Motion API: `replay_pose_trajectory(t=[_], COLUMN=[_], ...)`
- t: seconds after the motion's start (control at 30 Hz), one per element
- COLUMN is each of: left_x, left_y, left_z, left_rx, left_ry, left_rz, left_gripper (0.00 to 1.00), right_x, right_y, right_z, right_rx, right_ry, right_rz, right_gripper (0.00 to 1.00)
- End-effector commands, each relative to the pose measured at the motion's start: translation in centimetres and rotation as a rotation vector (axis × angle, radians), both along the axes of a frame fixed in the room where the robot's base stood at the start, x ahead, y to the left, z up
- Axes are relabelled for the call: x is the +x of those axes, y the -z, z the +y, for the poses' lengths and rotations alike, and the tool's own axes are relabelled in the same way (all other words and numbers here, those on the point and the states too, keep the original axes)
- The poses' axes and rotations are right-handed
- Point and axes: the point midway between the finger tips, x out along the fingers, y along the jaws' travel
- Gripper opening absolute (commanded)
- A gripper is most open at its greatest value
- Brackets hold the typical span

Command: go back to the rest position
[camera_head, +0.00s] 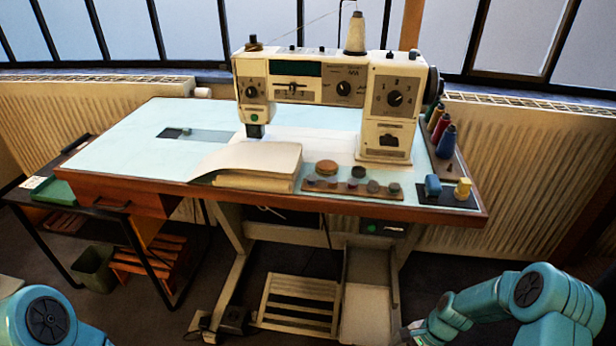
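My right arm comes in at the lower right, bent, with its wrist low in front of the table. Only a small part of my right gripper (404,337) shows at the bottom edge, and its fingers cannot be made out. At the lower left only a teal joint of my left arm shows. My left gripper is out of view. Both arms are apart from the sewing table (130,140) and below its top.
A cream sewing machine (300,85) stands on the table. Folded cloth (262,158), a strip of buttons (350,187), a blue block (433,186), a yellow spool (463,188) and thread spools (446,142) lie along the front and right. A side table (60,195) stands left.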

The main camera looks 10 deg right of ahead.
Motion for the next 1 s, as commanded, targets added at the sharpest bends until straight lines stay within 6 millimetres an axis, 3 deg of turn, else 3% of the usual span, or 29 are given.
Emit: replay_pose_trajectory(t=[0.03, 0.17, 0.3, 0.4, 0.6, 0.7, 0.8, 1.0], left_x=[0.0, -0.2, -0.5, -0.7, -1.0, -1.1, -1.2, -1.1], left_y=[-3.0, -8.2, -14.5, -18.2, -23.8, -25.0, -24.0, -24.0], left_z=[-0.1, -0.2, -0.5, -0.6, -0.9, -1.0, -1.0, -1.0], left_rx=[0.0, -0.002, -0.003, -0.005, -0.007, -0.008, -0.009, -0.008], left_ry=[0.003, 0.008, 0.019, 0.024, 0.035, 0.041, 0.042, 0.043], left_rz=[0.001, 0.004, 0.01, 0.014, 0.019, 0.02, 0.022, 0.019], left_gripper=[0.36, 0.36, 0.36, 0.36, 0.36, 0.36, 0.36, 0.36], right_x=[-0.2, -1.2, -3.6, -5.8, -10.5, -13.2, -14.3, -12.6], right_y=[-3.2, -8.9, -15.7, -19.7, -26.1, -27.8, -27.1, -27.0], right_z=[1.3, 5.4, 10.5, 13.6, 17.8, 19.1, 19.2, 18.8], right_rx=[0.009, 0.028, 0.046, 0.053, 0.061, 0.057, 0.034, -0.037], right_ry=[-0.028, -0.12, -0.277, -0.404, -0.665, -0.815, -0.916, -1.041], right_rz=[0.004, 0.009, -0.02, -0.063, -0.185, -0.28, -0.375, -0.527], right_gripper=[0.95, 0.95, 0.95, 0.95, 0.95, 0.95, 0.95, 0.95])
